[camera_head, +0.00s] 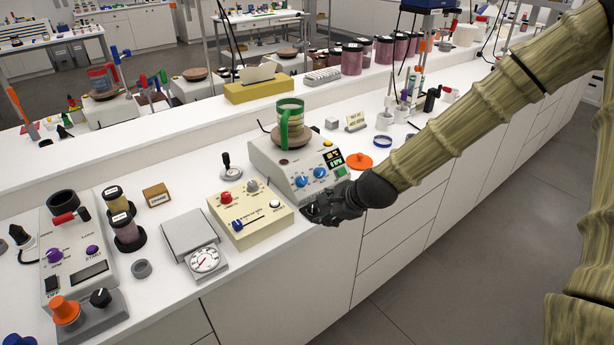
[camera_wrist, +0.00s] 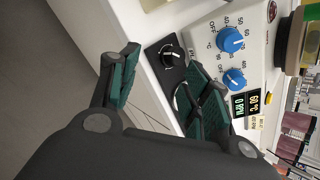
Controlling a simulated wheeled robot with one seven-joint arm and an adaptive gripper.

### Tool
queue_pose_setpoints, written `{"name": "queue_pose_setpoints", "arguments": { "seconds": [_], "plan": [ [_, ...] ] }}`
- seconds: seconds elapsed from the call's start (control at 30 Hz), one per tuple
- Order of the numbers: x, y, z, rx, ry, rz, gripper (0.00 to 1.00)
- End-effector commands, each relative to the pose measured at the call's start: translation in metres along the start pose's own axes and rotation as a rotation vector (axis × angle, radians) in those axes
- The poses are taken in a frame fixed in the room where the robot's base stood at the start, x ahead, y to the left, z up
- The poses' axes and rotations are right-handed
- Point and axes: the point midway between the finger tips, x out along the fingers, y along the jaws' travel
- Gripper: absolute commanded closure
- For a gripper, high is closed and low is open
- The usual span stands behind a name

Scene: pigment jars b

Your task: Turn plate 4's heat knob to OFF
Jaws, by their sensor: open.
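A pale heating plate unit (camera_head: 270,160) stands in the middle of the bench, with two blue knobs: one on the left (camera_head: 302,181) and one on the right (camera_head: 320,173). In the wrist view the same blue knobs appear as an upper one (camera_wrist: 230,41) and a lower one (camera_wrist: 234,79), with OFF and temperature marks beside them. A black knob with a white pointer (camera_wrist: 168,56) sits on a small black panel before the unit. No plate number is readable.
A green-handled beaker (camera_head: 290,127) stands on the plate. A cream box with knobs (camera_head: 250,214) is close on the left. An orange dish (camera_head: 358,162) lies on the right. The bench's front edge runs just below my gripper.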

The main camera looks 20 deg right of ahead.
Motion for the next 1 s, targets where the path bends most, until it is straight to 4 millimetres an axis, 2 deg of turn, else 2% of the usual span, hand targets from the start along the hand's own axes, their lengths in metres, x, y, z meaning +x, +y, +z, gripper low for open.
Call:
{"name": "queue_pose_setpoints", "arguments": {
  "seconds": [0.03, 0.1, 0.2, 0.3, 0.53, 1.0],
  "plan": [
    [-0.013, -0.021, 0.01, 0.062, -0.027, -0.028, 0.52],
    [-0.025, -0.041, 0.019, 0.142, -0.059, -0.05, 0.52],
    [-0.039, -0.061, 0.029, 0.227, -0.094, -0.072, 0.52],
    [-0.047, -0.072, 0.035, 0.274, -0.116, -0.082, 0.52],
    [-0.043, -0.077, 0.037, 0.296, -0.124, -0.085, 0.52],
    [-0.004, -0.081, 0.042, 0.291, -0.123, -0.084, 0.52]
  ]
}}
